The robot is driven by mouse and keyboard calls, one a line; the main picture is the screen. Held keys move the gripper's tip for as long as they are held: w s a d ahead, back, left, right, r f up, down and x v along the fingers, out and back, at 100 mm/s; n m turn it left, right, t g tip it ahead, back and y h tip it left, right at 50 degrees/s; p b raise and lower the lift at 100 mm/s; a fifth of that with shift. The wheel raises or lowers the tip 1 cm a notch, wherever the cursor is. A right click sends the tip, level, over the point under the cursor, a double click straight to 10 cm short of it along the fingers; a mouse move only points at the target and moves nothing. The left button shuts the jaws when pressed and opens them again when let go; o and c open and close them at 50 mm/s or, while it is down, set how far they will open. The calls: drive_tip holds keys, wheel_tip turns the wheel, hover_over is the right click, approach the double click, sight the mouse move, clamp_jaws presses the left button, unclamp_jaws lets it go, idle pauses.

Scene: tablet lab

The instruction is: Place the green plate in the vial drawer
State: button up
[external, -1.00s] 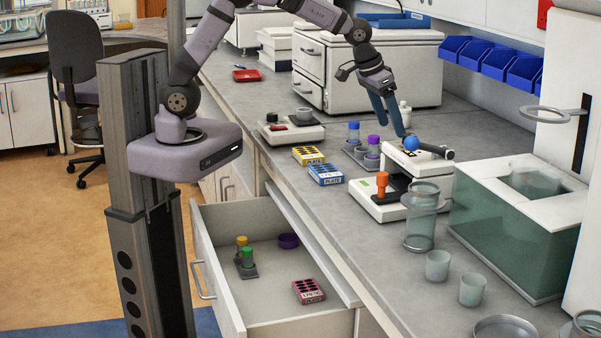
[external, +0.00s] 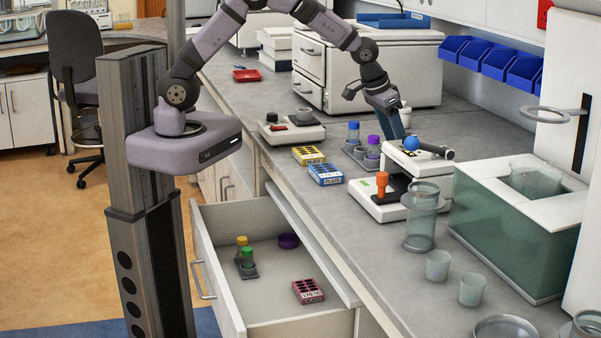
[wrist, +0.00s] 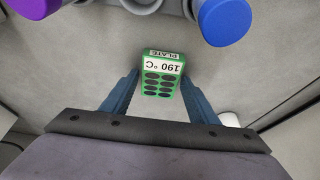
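The green plate (wrist: 162,76), a small block with dark wells and a "190 °C" label, lies on the counter in the wrist view. I cannot make it out in the external view, where it seems hidden near my gripper. My gripper (external: 397,133) points down above the counter behind the vial rack. In the wrist view my gripper (wrist: 160,92) is open, with blue fingers either side of the plate's near end and gaps between. The open drawer (external: 270,225) at the lower middle holds vials with yellow (external: 241,240) and green (external: 247,250) caps.
The drawer also holds a purple round piece (external: 288,241) and a pink plate (external: 308,291), with bare floor between. Yellow (external: 308,155) and blue (external: 326,174) plates sit on the counter. The vial rack (external: 363,155), microscope-like device (external: 405,185) and white bottle (external: 405,115) stand near my gripper.

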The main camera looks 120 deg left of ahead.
drive_tip(key=c, duration=0.7)
wheel_tip(320, 180, up, 10)
drive_tip(key=b, duration=0.1)
drive_tip(key=shift+b, duration=0.3)
